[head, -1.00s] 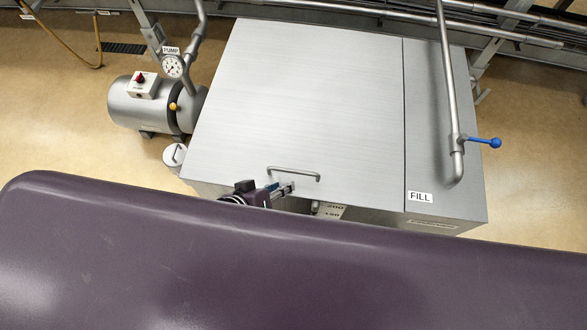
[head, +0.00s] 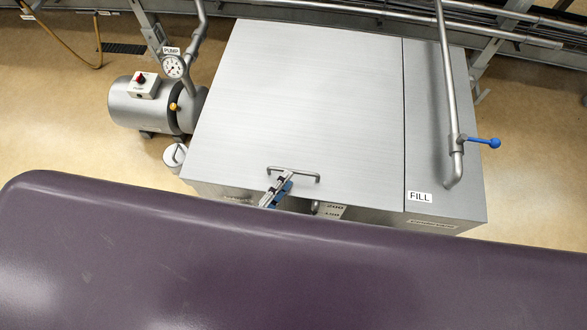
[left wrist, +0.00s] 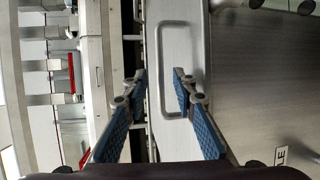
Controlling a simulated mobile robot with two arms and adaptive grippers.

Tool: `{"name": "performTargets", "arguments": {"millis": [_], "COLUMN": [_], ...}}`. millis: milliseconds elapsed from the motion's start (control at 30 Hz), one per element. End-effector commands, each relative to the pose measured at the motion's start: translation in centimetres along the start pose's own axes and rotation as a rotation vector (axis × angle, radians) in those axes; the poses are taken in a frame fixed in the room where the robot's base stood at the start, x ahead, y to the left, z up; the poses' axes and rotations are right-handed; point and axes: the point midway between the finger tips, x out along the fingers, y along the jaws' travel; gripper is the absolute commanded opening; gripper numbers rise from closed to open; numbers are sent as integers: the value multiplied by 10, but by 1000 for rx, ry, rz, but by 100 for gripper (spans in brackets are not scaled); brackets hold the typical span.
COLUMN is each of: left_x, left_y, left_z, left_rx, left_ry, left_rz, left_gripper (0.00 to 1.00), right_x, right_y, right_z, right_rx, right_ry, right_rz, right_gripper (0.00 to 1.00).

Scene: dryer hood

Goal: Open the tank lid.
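The steel tank lid (head: 310,95) is a wide flat plate, lying shut on the tank (head: 350,213). Its bar handle (head: 293,170) stands near the front edge. My left gripper (head: 276,187) is at the handle's left part, fingers pointing at it. In the left wrist view the gripper (left wrist: 159,75) is open, with blue pads facing each other. The handle (left wrist: 160,65) shows there with its long bar between the two fingertips, and the right finger overlaps its lower end. I cannot tell whether a finger touches the bar. My right gripper is not in view.
A pump (head: 150,105) with a gauge (head: 174,67) stands left of the tank. On the right, a fill pipe (head: 448,95) with a blue-knobbed valve lever (head: 485,142) comes down over a separate panel labelled FILL (head: 420,197). Pipes run along the back.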

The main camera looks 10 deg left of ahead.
Motion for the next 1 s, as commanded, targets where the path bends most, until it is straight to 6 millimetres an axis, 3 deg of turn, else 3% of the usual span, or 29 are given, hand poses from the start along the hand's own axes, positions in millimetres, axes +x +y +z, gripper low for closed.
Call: {"name": "performTargets", "arguments": {"millis": [100, 300, 633, 867, 1000], "left_x": [22, 44, 49, 49, 49], "left_y": [2, 0, 0, 0, 0], "left_z": [0, 0, 1, 0, 0], "left_rx": [1, 1, 2, 2, 2], "left_ry": [1, -1, -1, -1, -1], "left_rz": [3, 0, -1, -1, -1], "left_gripper": [25, 25, 25, 2, 0], "right_x": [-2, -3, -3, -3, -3], "right_y": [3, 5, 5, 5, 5], "right_z": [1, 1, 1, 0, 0], "right_rx": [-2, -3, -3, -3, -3], "right_ry": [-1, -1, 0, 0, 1], "right_rz": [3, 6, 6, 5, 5], "right_gripper": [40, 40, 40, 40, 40]}}
